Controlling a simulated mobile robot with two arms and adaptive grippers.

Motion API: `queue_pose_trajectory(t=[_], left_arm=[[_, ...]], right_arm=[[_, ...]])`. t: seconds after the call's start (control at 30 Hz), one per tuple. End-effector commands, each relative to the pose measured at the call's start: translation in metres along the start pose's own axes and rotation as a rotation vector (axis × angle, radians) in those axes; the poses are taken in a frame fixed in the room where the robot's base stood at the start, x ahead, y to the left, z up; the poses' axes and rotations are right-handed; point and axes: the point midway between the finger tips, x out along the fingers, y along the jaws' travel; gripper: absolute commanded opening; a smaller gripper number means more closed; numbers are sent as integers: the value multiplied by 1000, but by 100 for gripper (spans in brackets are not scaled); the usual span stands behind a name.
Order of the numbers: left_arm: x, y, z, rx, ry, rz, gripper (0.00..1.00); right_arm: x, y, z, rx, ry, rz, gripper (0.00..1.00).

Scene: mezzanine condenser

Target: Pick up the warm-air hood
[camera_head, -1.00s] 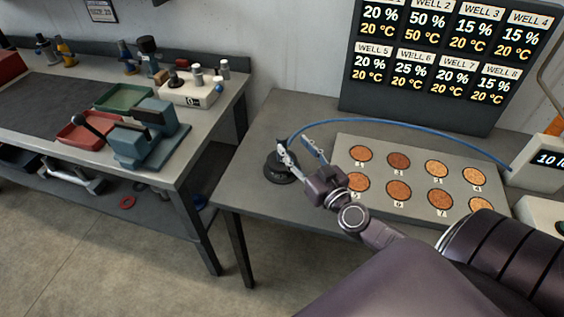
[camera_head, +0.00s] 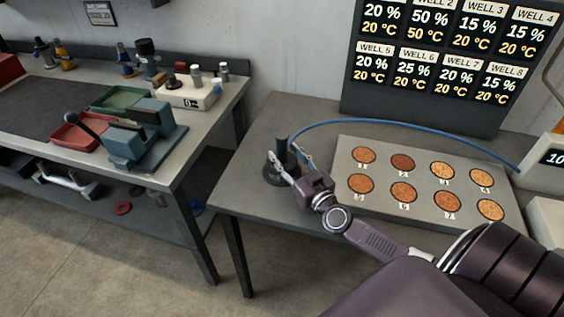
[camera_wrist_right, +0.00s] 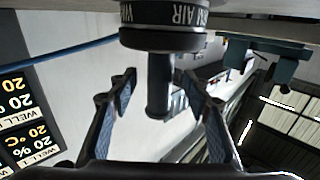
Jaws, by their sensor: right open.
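The warm-air hood (camera_head: 280,176) is a dark round piece with an upright post-like handle, standing on the grey table near its left end. In the right wrist view the hood (camera_wrist_right: 165,38) shows its wide lettered body at the top, with the handle hanging down in the picture between my fingers. My right gripper (camera_head: 282,153) is open around the handle, one finger on each side. In the right wrist view gaps show between the handle and both fingers (camera_wrist_right: 158,78). My left gripper is not in view.
A grey plate (camera_head: 421,205) with numbered round wells lies right of the hood. A blue hose (camera_head: 400,122) arches behind it. A dark display board (camera_head: 425,75) stands at the back. A separate workbench (camera_head: 75,165) with tools and trays is at left, across a gap.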

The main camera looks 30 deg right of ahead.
Motion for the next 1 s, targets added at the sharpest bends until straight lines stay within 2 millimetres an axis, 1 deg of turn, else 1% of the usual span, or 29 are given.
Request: queue_pose_trajectory(t=[0.03,0.1,0.2,0.5,0.9,1.0], left_arm=[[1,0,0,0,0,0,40],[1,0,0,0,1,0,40],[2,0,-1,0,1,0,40],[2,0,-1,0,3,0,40],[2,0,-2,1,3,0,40],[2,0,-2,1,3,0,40]], right_arm=[[8,0,0,1,2,0,45],[15,0,0,0,1,1,45],[22,0,0,-1,1,1,45],[25,0,0,0,-1,0,45],[24,0,0,0,0,0,1],[24,0,0,0,0,0,0]])
